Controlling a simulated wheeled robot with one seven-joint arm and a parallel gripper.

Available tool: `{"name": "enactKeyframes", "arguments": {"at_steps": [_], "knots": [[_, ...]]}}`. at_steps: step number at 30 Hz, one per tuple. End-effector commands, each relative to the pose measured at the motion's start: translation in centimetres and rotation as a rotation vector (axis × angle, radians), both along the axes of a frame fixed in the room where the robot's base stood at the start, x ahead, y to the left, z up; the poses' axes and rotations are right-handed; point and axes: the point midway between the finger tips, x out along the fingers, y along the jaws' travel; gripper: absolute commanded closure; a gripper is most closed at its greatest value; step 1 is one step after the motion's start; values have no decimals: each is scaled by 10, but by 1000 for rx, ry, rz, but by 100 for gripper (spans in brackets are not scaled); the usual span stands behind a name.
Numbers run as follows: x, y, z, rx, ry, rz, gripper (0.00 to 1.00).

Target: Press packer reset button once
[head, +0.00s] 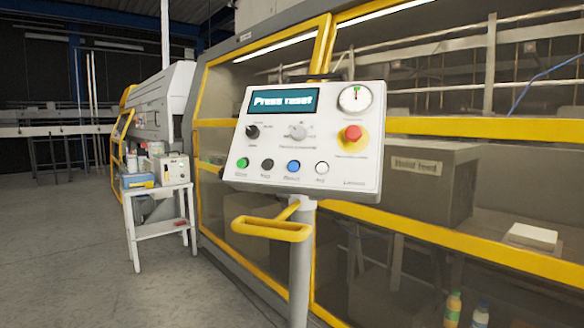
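The packer's control panel (345,180) is a white tilted box on a grey post (302,265). Its screen (284,101) reads "Press reset". A row along its lower part holds a green button (242,163), a black button (267,165), a blue button (293,166) and a white button (322,168). The small labels under them are too blurred to read surely. A red emergency-stop knob on a yellow base (353,136) sits at the right, below a round gauge (355,98). Two selector knobs are above the row. My gripper is not in view.
A yellow handle (270,229) juts from the post below the panel. Behind stands the yellow-framed packer (440,126) with clear guards. A white cart (158,190) with boxes and containers stands at the left. The floor (75,260) at the left front is clear.

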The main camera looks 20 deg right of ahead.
Motion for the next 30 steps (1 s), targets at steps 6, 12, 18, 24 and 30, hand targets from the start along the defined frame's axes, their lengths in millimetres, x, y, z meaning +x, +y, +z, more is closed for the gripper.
{"name": "enactKeyframes", "arguments": {"at_steps": [6, 12, 18, 24, 30], "knots": [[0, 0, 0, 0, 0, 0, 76], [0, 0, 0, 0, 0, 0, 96], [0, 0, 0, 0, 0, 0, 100], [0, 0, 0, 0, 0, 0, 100], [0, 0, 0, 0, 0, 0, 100]]}}
